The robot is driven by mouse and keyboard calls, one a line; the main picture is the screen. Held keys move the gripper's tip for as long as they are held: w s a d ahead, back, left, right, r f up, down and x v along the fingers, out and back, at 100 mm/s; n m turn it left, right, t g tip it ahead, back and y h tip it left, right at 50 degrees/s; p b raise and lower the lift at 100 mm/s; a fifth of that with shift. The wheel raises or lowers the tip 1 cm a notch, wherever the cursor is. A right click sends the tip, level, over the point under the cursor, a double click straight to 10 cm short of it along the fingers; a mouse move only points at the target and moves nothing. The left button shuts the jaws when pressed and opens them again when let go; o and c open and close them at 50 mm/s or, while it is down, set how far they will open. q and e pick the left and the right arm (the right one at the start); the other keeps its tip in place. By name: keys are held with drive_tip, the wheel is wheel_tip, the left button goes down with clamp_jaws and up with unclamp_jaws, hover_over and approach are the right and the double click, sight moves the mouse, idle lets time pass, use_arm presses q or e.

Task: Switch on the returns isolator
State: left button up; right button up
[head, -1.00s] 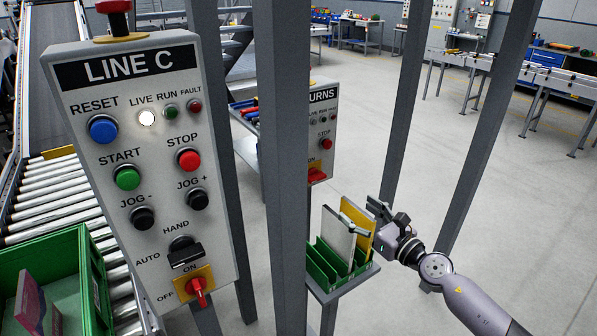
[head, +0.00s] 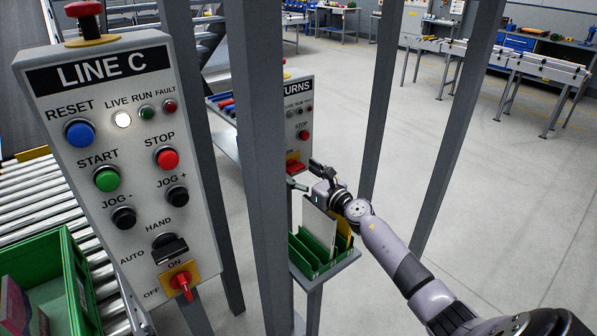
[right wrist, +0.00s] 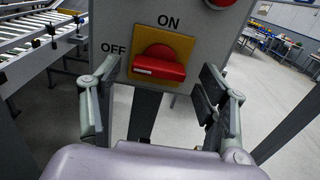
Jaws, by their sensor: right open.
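The returns panel (head: 302,100) stands behind a grey post that hides its left part. Its isolator (head: 294,165) is a red rotary handle on a yellow plate. In the right wrist view the isolator handle (right wrist: 158,67) lies level, its bar lined up with the OFF mark at left, with ON above. My right gripper (head: 304,177) is open and empty, just in front of the isolator. In the right wrist view its fingers (right wrist: 158,85) are spread to the left and right of the yellow plate, with no visible contact. My left gripper is out of view.
The LINE C panel (head: 108,140) stands close at left with a similar red isolator (head: 183,283). Grey posts (head: 255,150) rise between the panels and right of my arm. A green rack (head: 312,262) with upright boards sits below my right gripper. Floor at right is clear.

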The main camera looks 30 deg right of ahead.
drive_tip(key=shift+w+a, duration=0.1)
drive_tip(key=shift+w, duration=0.6)
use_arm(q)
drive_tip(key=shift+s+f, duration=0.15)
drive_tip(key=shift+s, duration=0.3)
use_arm(e)
drive_tip(key=shift+w, duration=0.1)
drive_tip(key=c, duration=1.2)
drive_tip(key=shift+o, duration=0.2)
